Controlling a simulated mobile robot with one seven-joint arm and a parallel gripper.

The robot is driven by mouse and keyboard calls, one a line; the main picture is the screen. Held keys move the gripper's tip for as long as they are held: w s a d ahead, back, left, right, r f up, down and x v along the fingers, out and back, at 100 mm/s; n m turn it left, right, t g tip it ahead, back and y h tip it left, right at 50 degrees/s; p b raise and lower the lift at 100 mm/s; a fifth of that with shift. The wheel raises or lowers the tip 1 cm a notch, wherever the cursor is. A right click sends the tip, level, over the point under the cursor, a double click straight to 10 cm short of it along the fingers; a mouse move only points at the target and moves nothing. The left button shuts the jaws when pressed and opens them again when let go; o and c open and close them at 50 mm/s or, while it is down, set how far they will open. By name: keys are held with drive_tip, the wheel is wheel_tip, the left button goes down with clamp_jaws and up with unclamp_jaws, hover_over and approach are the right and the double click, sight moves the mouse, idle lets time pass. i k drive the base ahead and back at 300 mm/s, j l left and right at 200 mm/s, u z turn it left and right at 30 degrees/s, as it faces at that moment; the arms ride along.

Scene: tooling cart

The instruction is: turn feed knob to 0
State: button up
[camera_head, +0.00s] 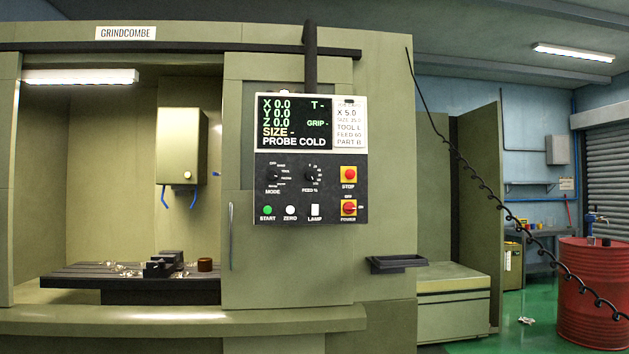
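The feed knob (310,176) is a small black dial marked FEED % on the dark lower half of the control panel (262,210). A ring of small marks surrounds it, and its exact pointer setting is too small to tell. The similar MODE knob (272,176) sits to its left, and the yellow-backed red STOP button (349,174) to its right. The screen (294,122) above reads X, Y and Z 0.0 and PROBE COLD. My gripper is not in view.
The panel is on the green machine front, right of the open bay with its dark table (120,283). A black tray (397,263) juts out below right. A coiled cable (490,190) hangs across the right side. A red drum (592,295) stands far right.

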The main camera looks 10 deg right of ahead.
sight(309, 175)
drive_tip(key=i+l+u, duration=0.15)
drive_tip(key=i+l, duration=0.65)
